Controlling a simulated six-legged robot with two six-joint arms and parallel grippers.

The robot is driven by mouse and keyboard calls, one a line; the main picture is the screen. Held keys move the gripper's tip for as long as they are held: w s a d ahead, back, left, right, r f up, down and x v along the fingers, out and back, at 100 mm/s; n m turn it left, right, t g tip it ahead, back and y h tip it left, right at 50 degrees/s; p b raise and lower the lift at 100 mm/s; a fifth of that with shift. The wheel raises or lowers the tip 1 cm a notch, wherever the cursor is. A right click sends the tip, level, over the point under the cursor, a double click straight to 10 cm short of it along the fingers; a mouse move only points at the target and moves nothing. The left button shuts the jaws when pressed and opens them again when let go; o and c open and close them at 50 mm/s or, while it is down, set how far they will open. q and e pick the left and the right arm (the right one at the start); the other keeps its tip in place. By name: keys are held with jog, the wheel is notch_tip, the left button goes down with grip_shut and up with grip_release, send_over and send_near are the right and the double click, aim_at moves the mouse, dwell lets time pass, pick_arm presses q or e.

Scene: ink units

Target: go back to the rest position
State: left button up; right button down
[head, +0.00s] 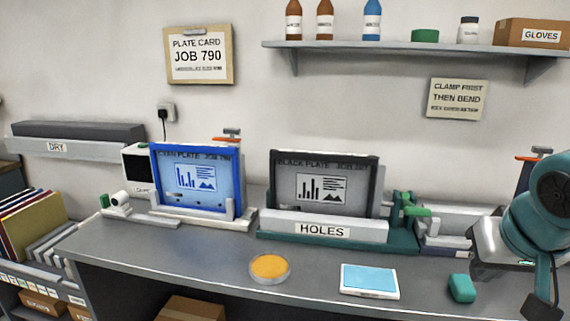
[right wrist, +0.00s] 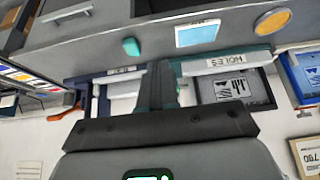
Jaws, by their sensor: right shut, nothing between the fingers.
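My right gripper (head: 488,262) is at the right edge of the head view, beside the bench's right end, with my teal arm behind it. In the right wrist view its fingers (right wrist: 162,88) are together with nothing between them. The wrist picture is upside down. The blue-framed cyan plate (head: 196,178) and the dark-framed black plate (head: 322,184) stand upright at the back of the bench (head: 190,262). The black plate's holder has a HOLES label (head: 322,230). My left gripper is not in view.
On the bench front lie an orange round dish (head: 269,267), a light-blue pad (head: 369,280) and a teal block (head: 462,288). A green-handled device (head: 408,212) stands right of the black plate. A shelf (head: 400,48) hangs above. Folders (head: 30,218) stand at far left.

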jog(key=w+a+f+n+g+y, duration=0.15)
jog(key=a+f, duration=0.25)
jog(key=f, duration=0.6)
jog(key=w+a+f+g+y, duration=0.15)
jog(key=a+f, duration=0.25)
jog(key=f, duration=0.7)
jog(key=w+a+f+n+y, duration=0.1)
jog(key=w+a+f, duration=0.25)
jog(key=f, duration=0.65)
jog(key=s+a+f+m+g, duration=0.1)
jog(key=s+a+f, duration=0.2)
jog(key=s+f, duration=0.8)
jog(key=s+a+f+m+g+y+p, duration=0.1)
jog(key=s+a+f, duration=0.2)
jog(key=s+f, duration=0.7)
notch_tip(320, 180, down, 2)
jog(key=shift+s, duration=0.4)
